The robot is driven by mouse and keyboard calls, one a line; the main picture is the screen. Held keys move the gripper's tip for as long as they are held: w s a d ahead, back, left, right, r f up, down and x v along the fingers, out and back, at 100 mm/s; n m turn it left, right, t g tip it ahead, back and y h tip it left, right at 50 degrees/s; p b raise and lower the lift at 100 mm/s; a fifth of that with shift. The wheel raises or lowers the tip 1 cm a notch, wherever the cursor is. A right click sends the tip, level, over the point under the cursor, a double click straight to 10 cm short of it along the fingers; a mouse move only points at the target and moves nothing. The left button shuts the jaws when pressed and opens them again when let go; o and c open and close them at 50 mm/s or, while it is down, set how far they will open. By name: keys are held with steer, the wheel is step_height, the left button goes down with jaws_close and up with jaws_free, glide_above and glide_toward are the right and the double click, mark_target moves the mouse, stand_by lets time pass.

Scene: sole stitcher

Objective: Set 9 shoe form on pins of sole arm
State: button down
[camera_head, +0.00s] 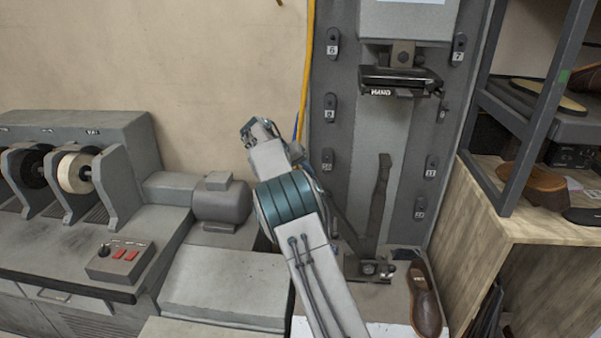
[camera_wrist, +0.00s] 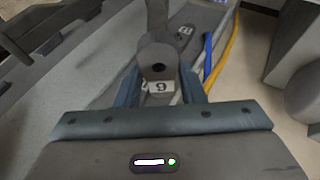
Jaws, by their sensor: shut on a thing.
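My gripper (camera_wrist: 160,92) is shut on a grey shoe form (camera_wrist: 157,55), its teal fingers on both sides of the rounded end. A round hole and a white tag that reads as 6, or 9 upside down, show on that end; the form's far end runs out of the wrist view. In the head view my arm stands in front of the machine, and I cannot make out gripper or form clearly. The sole arm (camera_head: 380,195) appears as a dark upright post below the machine head (camera_head: 400,80). Its pins are not discernible, and contact with the form cannot be told.
Numbered forms, such as 6 (camera_head: 333,43), 7 (camera_head: 459,48) and 11 (camera_head: 432,166), hang on the grey panel. A brown shoe (camera_head: 424,300) stands at the post's right. A wooden cabinet (camera_head: 520,215) bounds the right, a motor (camera_head: 221,200) the left. Yellow (camera_wrist: 226,55) and blue cables run nearby.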

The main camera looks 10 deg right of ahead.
steer(key=c, duration=0.9)
jaws_free()
steer(key=shift+o, duration=0.2)
steer(key=v, duration=1.4)
steer(key=s+d+r+y+b, duration=0.2)
steer(key=s+d+r, duration=0.1)
steer(key=s+d, duration=0.35)
steer(key=s+d+n+y, duration=0.1)
steer(key=s+d+y, duration=0.2)
steer(key=s, duration=0.9)
steer(key=s+a+f+y+b, duration=0.1)
steer(key=s+f, duration=0.3)
steer(key=s, duration=0.4)
steer(key=s+f+b, duration=0.1)
steer(key=s+f, duration=0.4)
steer(key=s, duration=0.4)
steer(key=s+a+f+n+t+y+b, duration=0.1)
steer(key=s+f, duration=0.4)
steer(key=s, duration=0.4)
steer(key=shift+s+a+y, duration=0.25)
steer(key=shift+a+y, duration=0.05)
steer(key=shift+a, duration=0.1)
steer(key=shift+f, duration=0.1)
